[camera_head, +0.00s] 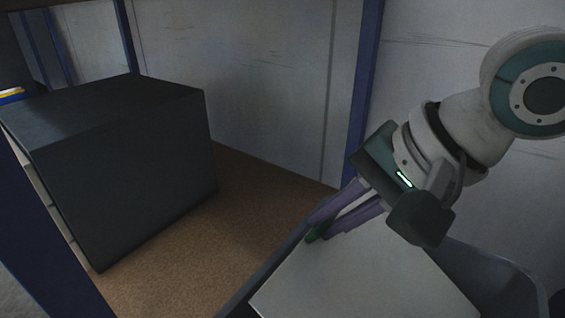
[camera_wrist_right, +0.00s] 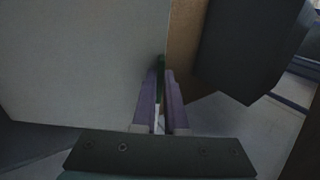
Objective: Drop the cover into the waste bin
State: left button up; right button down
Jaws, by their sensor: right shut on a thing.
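The cover (camera_head: 365,280) looks like a large flat pale panel. It lies over the opening of a grey bin (camera_head: 520,280), which I take to be the waste bin, and hides most of its inside. My right gripper (camera_head: 318,226) is shut at the panel's edge, with a small green piece (camera_head: 314,237) at its purple fingertips. In the right wrist view the panel (camera_wrist_right: 75,60) fills the left side, and the fingers (camera_wrist_right: 161,75) are close together around the green piece. My left gripper is not in view.
A large dark box (camera_head: 130,170) stands at left on a brown surface (camera_head: 250,215). Blue posts (camera_head: 366,90) rise behind and at the left front. A pale wall (camera_head: 240,90) closes the back. The brown surface between box and bin is clear.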

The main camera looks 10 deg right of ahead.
jog(key=shift+f, duration=0.25)
jog(key=shift+c, duration=0.4)
grip_release()
dwell(0.4)
dwell(0.4)
dwell(0.4)
notch_tip(320, 180, up, 10)
jog(key=p, duration=1.4)
jog(key=shift+r, duration=0.1)
